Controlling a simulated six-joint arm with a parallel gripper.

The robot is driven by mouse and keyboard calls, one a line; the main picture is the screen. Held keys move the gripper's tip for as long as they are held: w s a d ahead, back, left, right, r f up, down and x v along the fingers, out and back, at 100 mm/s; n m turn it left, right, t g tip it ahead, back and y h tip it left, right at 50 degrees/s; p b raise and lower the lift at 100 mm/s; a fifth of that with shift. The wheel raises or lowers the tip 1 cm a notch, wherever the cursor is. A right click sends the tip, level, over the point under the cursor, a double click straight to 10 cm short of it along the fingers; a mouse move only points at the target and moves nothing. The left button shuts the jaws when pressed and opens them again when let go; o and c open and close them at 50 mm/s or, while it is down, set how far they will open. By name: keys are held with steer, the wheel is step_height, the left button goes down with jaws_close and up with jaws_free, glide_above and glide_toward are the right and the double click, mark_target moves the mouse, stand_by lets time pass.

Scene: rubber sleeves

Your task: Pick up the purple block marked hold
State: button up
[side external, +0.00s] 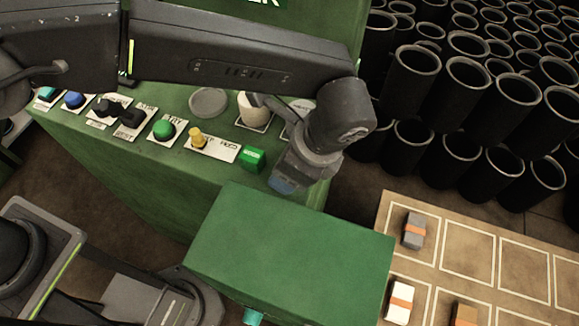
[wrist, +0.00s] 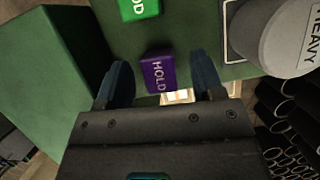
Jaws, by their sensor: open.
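The purple block marked HOLD (wrist: 158,73) lies on the green surface in the wrist view, between and just beyond my fingertips. My gripper (wrist: 163,75) is open, with one dark blue finger on each side of the block and a gap to both. In the side external view my gripper (side external: 283,184) points down near the panel's right end, and the purple block is hidden there by my arm and gripper.
A green block (side external: 252,158) lies close by and also shows in the wrist view (wrist: 138,8). A cylinder marked HEAVY (wrist: 280,38) stands to the right. A large green box (side external: 290,245) stands in front. Black tubes (side external: 465,85) and a board with marked squares (side external: 470,255) lie right.

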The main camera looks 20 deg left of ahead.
steer(key=shift+a+f, duration=0.15)
steer(key=shift+f, duration=0.2)
steer(key=shift+c, duration=0.2)
steer(key=c, duration=1)
steer(key=shift+o, duration=0.2)
steer(key=shift+r, duration=0.15)
